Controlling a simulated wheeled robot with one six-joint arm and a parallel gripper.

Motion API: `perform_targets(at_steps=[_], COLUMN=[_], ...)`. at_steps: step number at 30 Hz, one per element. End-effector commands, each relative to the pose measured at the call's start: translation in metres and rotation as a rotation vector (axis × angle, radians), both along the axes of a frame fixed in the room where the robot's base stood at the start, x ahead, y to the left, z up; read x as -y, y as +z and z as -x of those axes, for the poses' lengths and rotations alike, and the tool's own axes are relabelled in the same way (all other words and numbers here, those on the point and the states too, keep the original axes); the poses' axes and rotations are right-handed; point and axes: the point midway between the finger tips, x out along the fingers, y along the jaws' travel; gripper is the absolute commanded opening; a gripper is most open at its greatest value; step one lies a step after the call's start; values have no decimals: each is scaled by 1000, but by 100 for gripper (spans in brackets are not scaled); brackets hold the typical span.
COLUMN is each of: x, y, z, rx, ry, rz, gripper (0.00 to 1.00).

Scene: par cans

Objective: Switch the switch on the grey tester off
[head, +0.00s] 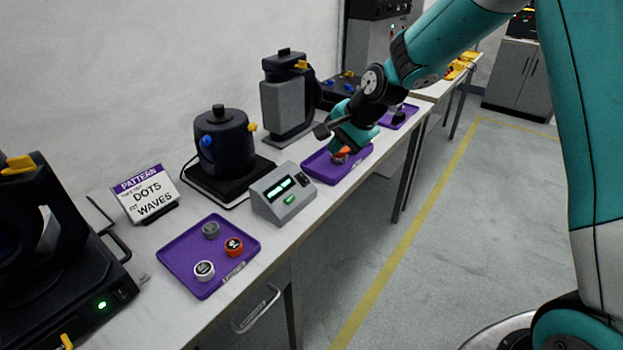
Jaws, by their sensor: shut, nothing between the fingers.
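The grey tester (284,196) is a small box with a sloped face on the bench, between two purple trays. Its face has a lit display, a lit green part (289,199) low on the front and a small dark part (301,180) at the upper right. Which of these is the switch, and its position, I cannot tell at this size. My gripper (343,150) is shut and empty. In the picture it shows over the purple tray just right of and behind the tester, apart from the tester.
The near purple tray (180,252) holds three round pieces. The tray behind the tester (322,172) holds an orange piece, partly hidden by my gripper. A black can (225,145), a sign (147,194) and a grey-black can (285,100) stand along the wall. The floor to the right is clear.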

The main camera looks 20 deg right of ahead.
Motion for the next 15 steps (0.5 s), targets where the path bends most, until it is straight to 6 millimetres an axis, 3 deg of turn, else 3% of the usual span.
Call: perform_targets(at_steps=[8, 15], x=[-4, -17], y=[-8, -47], z=[-3, -20], rx=[-4, -8], ry=[4, 6], rz=[0, 1], gripper=[0, 0])
